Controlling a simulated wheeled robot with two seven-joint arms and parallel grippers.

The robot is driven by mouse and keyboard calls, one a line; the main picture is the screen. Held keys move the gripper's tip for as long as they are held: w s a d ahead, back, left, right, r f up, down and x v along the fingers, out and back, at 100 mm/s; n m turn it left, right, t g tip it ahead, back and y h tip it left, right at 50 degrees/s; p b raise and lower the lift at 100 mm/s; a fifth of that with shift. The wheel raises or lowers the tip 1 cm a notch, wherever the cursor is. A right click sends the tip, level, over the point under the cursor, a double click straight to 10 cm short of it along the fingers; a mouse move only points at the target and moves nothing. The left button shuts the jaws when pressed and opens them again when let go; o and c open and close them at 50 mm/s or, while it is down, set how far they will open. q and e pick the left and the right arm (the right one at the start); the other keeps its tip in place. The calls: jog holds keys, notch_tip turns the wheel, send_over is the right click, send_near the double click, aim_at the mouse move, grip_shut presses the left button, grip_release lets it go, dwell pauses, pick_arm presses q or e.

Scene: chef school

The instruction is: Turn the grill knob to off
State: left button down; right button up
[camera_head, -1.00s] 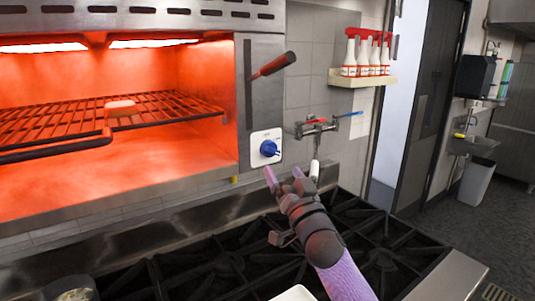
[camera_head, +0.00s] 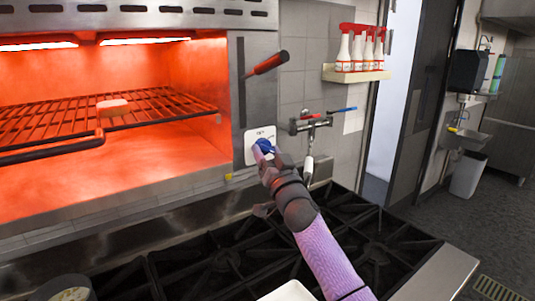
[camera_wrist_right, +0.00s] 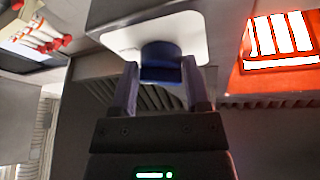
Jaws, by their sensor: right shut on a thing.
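The blue grill knob (camera_head: 264,145) sits on a white plate (camera_head: 252,135) on the grill's right front panel. My right gripper (camera_head: 263,157) is at the knob, its fingers partly covering it in the head view. In the right wrist view the knob (camera_wrist_right: 161,65) lies between the two fingers of the gripper (camera_wrist_right: 160,90), which is shut on it. The grill (camera_head: 110,120) glows orange-red inside, with a rack and a pale item on it. The knob's pointer and setting cannot be read. My left gripper is not in view.
A red-handled lever (camera_head: 268,65) sticks out above the knob. A tap (camera_head: 311,122) with red and blue handles is right of it. A black burner hob (camera_head: 225,262) lies below my right arm. Spray bottles (camera_head: 360,50) stand on a wall shelf.

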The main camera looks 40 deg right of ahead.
jog(key=c, duration=0.3)
